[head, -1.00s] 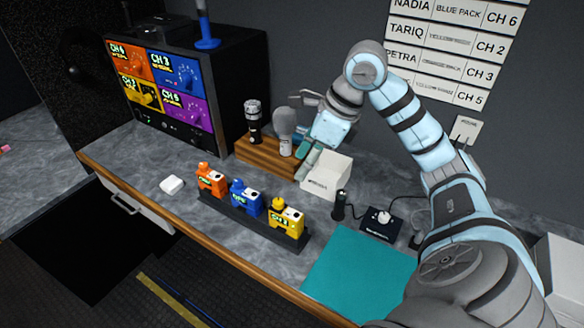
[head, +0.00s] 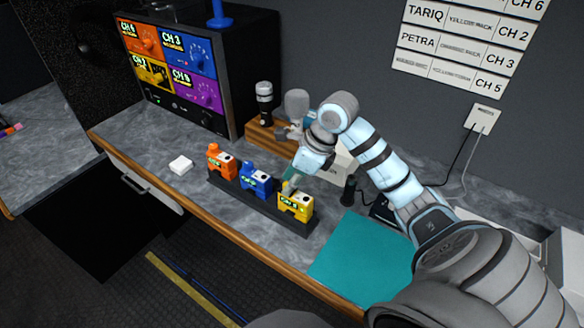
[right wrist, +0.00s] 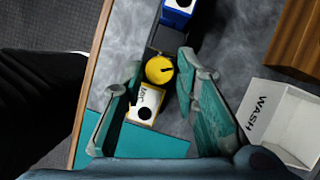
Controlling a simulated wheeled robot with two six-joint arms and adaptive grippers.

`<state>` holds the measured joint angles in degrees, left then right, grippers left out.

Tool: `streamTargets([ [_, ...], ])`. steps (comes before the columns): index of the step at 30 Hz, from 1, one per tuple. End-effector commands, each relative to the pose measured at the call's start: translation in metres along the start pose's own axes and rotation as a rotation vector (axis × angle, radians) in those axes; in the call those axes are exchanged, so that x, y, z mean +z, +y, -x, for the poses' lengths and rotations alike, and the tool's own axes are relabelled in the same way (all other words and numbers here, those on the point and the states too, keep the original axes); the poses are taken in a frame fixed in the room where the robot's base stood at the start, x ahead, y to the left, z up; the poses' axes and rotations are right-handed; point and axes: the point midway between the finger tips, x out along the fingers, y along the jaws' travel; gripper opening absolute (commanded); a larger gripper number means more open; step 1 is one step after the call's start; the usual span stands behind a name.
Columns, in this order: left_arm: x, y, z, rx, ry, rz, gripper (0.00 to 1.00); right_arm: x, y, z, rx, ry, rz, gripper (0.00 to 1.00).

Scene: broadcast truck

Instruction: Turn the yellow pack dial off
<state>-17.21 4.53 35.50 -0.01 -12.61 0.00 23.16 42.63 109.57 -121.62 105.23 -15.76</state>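The yellow pack (head: 296,204) stands at the right end of a dark rack (head: 262,209), beside the blue pack (head: 256,180) and the orange pack (head: 222,162). Its round yellow dial (right wrist: 159,69), with a dark pointer line, shows in the right wrist view. My right gripper (head: 288,184) is just above the yellow pack in the head view. In the right wrist view its fingers (right wrist: 158,82) are spread apart, with the dial between them and nothing held. Whether they touch the dial cannot be told. My left gripper is not in view.
A white box marked WASH (right wrist: 283,118) stands near the right finger. A wooden block (head: 262,138) holding microphones is behind.

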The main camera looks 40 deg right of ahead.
Motion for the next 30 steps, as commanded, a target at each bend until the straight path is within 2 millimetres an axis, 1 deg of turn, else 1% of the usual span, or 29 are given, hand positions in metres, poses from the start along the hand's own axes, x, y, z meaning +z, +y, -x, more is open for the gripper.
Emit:
streamTargets([
  [1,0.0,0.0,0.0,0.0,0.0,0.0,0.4,0.0,0.0,0.0,0.0,0.0,0.0,0.15],
  [3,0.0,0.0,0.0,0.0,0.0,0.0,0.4,0.0,0.0,0.0,0.0,0.0,0.0,0.04],
  [4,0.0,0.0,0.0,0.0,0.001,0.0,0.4,0.0,0.0,0.0,0.0,0.0,0.0,0.0],
  [23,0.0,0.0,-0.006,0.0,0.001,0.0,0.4,0.0,-0.001,0.0,0.022,-0.001,0.054,0.0],
  [30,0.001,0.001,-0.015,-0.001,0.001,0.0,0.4,0.0,-0.002,-0.001,0.055,-0.002,0.136,0.0],
])
